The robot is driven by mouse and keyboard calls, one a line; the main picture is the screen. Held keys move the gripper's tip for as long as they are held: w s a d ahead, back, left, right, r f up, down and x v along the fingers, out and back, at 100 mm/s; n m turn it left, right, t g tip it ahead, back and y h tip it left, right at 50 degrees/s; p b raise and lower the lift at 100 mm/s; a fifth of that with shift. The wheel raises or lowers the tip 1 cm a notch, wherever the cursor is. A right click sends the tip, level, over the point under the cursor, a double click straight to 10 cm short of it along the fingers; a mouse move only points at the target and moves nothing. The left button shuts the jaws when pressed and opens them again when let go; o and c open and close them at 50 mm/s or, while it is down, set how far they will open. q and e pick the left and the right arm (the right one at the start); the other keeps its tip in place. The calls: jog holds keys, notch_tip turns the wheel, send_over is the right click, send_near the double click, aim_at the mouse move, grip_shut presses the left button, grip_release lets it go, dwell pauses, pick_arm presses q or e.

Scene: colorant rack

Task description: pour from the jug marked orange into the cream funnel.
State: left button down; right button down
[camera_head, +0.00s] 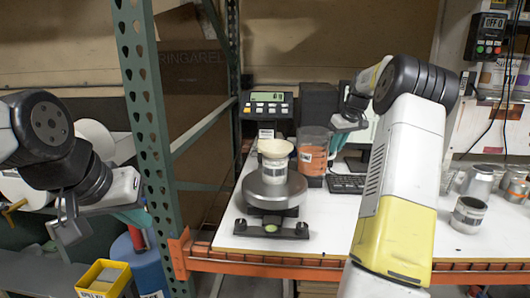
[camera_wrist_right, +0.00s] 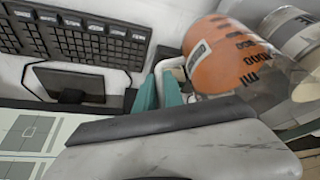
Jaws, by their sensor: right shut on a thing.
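The jug with orange liquid (camera_head: 313,160) stands upright, just right of the scale. Its clear wall and printed markings also show in the right wrist view (camera_wrist_right: 228,58). My right gripper (camera_head: 342,150) is at the jug's right side, shut on its handle; the teal fingers (camera_wrist_right: 160,86) and pale handle show in the wrist view. I cannot tell whether the jug's base touches the table. The cream funnel (camera_head: 275,147) sits on a labelled can (camera_head: 274,172) on the round scale plate, left of the jug. My left gripper (camera_head: 138,217) is far left, away from these; its opening is unclear.
The scale (camera_head: 274,194) stands on the white table (camera_head: 335,233), with a display (camera_head: 267,105) behind it. A keyboard (camera_head: 346,184) lies right of the jug. Metal cans (camera_head: 468,214) stand at the right. A green rack post (camera_head: 148,130) rises between my left arm and the scale.

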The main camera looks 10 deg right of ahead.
jog(key=shift+w+r, duration=0.1)
jog(key=shift+w, duration=0.05)
